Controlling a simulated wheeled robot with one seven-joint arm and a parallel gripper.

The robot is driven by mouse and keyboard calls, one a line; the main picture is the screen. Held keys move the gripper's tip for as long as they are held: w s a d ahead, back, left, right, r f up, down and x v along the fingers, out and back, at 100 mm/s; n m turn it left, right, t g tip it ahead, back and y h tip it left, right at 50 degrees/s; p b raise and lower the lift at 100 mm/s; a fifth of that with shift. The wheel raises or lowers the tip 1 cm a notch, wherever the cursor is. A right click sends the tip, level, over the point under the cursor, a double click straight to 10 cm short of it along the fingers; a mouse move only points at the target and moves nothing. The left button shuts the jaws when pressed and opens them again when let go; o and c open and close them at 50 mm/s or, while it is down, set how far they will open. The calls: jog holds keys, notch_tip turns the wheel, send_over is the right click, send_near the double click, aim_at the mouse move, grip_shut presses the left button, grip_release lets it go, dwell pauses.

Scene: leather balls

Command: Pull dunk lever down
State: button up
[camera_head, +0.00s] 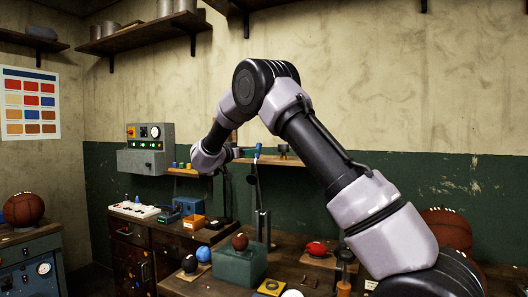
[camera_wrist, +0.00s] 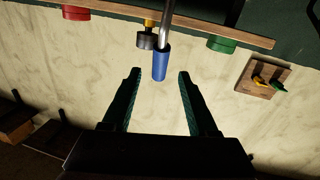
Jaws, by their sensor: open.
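The lever shows in the wrist view as a metal rod ending in a blue handle (camera_wrist: 160,66). The handle's end lies between the tips of my gripper (camera_wrist: 158,76), with a gap on each side. My gripper is open and empty. In the head view the blue handle (camera_head: 258,148) stands upright at the top of a thin rod above the workbench. My gripper (camera_head: 242,153) is just left of it there, small and partly hidden by my wrist. The lever's base cannot be told clearly.
A narrow wall shelf (camera_head: 276,161) runs behind the lever; it also shows in the wrist view (camera_wrist: 110,14) with red and green items. The workbench below holds a green block (camera_head: 238,267), small balls and a blue box (camera_head: 187,205). A grey control box (camera_head: 146,150) hangs left.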

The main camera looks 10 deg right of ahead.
jog(key=x, duration=0.9)
jog(key=shift+w+d, duration=0.1)
jog(key=shift+c, duration=0.2)
grip_shut()
dwell(1.0)
